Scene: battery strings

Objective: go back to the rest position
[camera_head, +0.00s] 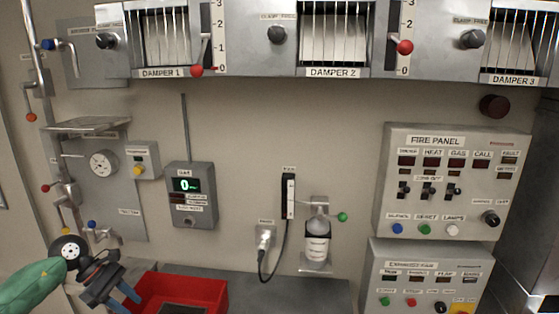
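My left gripper (122,299) is at the lower left, at the end of my green arm. Its two blue fingers point down and to the right and stand apart, with nothing seen between them. It is in front of the left edge of a red bin (215,292). My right gripper is not in view.
Damper units with red-knobbed levers (404,47) run along the top of the wall. A fire panel (445,180) is at right above another control panel (425,275). A gas meter (190,195), a bottle in a bracket (317,238) and left-side pipework with valves are on the wall.

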